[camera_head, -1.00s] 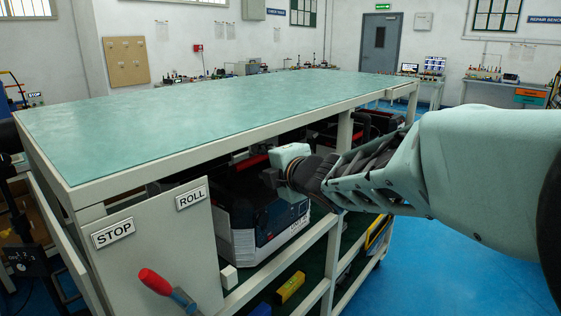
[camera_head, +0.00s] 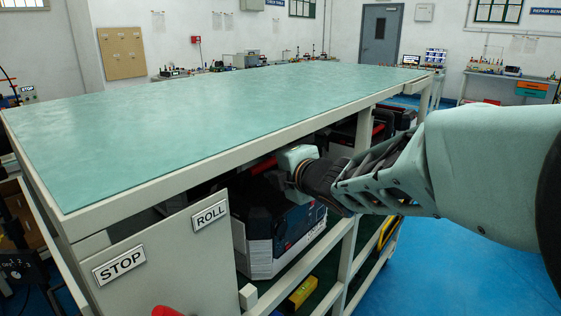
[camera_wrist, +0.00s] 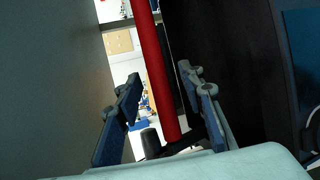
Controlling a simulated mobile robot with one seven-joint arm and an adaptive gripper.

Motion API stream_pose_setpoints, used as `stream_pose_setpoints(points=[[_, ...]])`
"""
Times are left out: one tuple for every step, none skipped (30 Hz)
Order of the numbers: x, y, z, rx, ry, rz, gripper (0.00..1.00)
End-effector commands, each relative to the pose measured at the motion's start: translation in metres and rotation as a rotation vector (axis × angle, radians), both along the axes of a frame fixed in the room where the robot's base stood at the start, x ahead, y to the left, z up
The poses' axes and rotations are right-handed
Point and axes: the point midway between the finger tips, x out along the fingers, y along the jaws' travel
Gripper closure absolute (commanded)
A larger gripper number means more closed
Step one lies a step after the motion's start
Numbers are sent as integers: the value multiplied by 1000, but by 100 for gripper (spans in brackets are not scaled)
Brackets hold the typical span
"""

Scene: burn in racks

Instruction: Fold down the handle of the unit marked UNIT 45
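A red bar-shaped handle (camera_wrist: 160,70) runs steeply down the middle of the wrist view. My gripper (camera_wrist: 158,84) is open, with one finger on each side of this bar and visible gaps to it. In the head view my wrist reaches under the green bench top, and the fingers are hidden there. A red bar (camera_head: 263,166) shows just left of my wrist. Below it a dark and white boxed unit (camera_head: 262,247) sits under the bench top. No UNIT 45 marking is readable, so I cannot tell which unit the bar belongs to.
The green bench top (camera_head: 220,115) lies directly above my wrist. Its cream frame post (camera_head: 347,262) stands beside my arm. A panel with STOP and ROLL signs (camera_head: 165,260) is at the left. A yellow tool (camera_head: 301,292) lies low down. Blue floor at right is open.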

Motion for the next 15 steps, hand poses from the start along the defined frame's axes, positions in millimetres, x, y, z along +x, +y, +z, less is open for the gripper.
stream_pose_setpoints(points=[[0,-1,0,0,0,0,64],[0,-1,-1,0,0,0,64],[0,-1,-1,0,-1,0,64],[-1,-1,-1,0,-1,0,64],[-1,-1,-1,0,-1,0,64],[-1,-1,-1,0,-1,0,64],[-1,-1,-1,0,-1,0,64],[-1,-1,-1,0,-1,0,64],[-1,-1,-1,0,-1,0,64],[-1,-1,-1,0,-1,0,64],[-1,-1,-1,0,-1,0,64],[-1,-1,-1,1,-1,1,64],[-1,-1,-1,1,-1,1,64],[-1,-1,-1,1,-1,1,64],[-1,-1,-1,1,-1,1,67]])
